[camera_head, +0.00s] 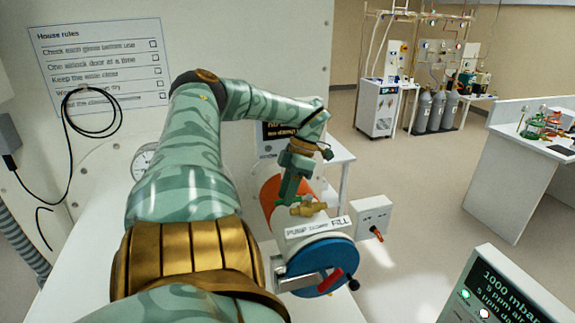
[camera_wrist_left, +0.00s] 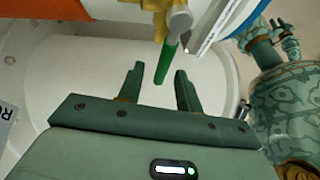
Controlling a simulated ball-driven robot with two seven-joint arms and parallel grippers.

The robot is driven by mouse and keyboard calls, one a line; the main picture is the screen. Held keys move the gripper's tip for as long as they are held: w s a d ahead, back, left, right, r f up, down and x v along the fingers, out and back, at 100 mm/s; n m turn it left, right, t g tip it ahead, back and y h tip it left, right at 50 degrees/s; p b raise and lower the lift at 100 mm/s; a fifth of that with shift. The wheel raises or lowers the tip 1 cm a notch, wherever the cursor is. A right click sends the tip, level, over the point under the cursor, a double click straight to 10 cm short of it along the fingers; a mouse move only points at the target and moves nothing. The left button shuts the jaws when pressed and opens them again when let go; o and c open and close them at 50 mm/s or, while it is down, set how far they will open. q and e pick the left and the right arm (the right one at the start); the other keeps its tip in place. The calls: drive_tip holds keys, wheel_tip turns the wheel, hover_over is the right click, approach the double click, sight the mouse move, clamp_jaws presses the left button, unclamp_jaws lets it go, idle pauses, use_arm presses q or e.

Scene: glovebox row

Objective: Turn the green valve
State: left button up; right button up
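The green valve handle (camera_wrist_left: 167,62) is a thin green lever hanging from a brass valve body (camera_wrist_left: 160,15) in the left wrist view. I see gaps on both sides and cannot tell the depth. In the head view my left gripper (camera_head: 290,188) is just above the valve. My right gripper is not in view.
The white cylinder (camera_head: 300,243) ends in a blue round door (camera_head: 338,256) with a metal bar and red handle (camera_head: 331,280). A grey box (camera_head: 372,217) with a red lever is to the right. A display panel (camera_head: 500,295) stands at the lower right. Open floor lies beyond.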

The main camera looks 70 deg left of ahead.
use_arm(q)
drive_tip(key=shift+r, duration=0.1)
drive_tip(key=v, duration=1.6)
drive_tip(key=shift+w, duration=0.2)
